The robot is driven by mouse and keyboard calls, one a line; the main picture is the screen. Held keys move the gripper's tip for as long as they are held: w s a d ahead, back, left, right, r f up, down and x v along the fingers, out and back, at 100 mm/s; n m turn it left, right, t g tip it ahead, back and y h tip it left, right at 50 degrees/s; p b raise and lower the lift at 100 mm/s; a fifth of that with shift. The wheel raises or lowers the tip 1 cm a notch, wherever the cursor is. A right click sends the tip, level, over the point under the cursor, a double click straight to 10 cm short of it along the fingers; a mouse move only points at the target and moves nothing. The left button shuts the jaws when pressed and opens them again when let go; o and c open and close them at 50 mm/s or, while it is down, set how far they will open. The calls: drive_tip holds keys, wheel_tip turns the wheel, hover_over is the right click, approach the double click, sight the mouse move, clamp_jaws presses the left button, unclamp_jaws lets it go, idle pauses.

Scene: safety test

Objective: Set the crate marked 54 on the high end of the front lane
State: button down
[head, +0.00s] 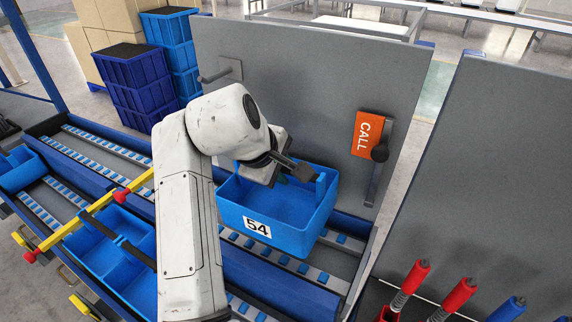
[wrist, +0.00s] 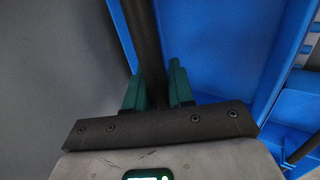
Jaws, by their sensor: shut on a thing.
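The blue crate marked 54 (head: 285,205) is over the right end of the roller lanes, in front of the grey panel. Its white 54 label (head: 257,228) faces me. In the wrist view, my green fingertips (wrist: 158,88) close around a dark bar-like edge beside the crate's blue inside wall (wrist: 225,45). The lanes' roller strips (head: 342,240) show past the crate's right and front sides. I cannot tell whether the crate's bottom touches them.
A divided blue crate (head: 88,238) lies left of my arm under a yellow bar with red knobs (head: 95,215). The grey panel (head: 300,85) behind the crate carries an orange CALL sign (head: 366,135) and a dark lever. Red-handled tools (head: 460,295) stand front right.

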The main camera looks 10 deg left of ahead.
drive_tip(key=b, duration=0.5)
hover_over(287, 202)
drive_tip(key=s, duration=0.2)
drive_tip(key=shift+w+a+f, duration=0.15)
drive_tip(key=shift+a+f, duration=0.05)
drive_tip(key=shift+f, duration=0.85)
drive_tip(key=shift+w+a+f, duration=0.1)
drive_tip(key=shift+a+f, duration=0.05)
drive_tip(key=shift+f, duration=2.9)
drive_tip(key=c, duration=0.9)
unclamp_jaws()
drive_tip(key=shift+s, duration=0.1)
drive_tip(key=b+v, duration=0.1)
drive_tip(key=v, duration=0.9)
drive_tip(key=shift+s+a+r, duration=0.1)
drive_tip(key=shift+r, duration=0.2)
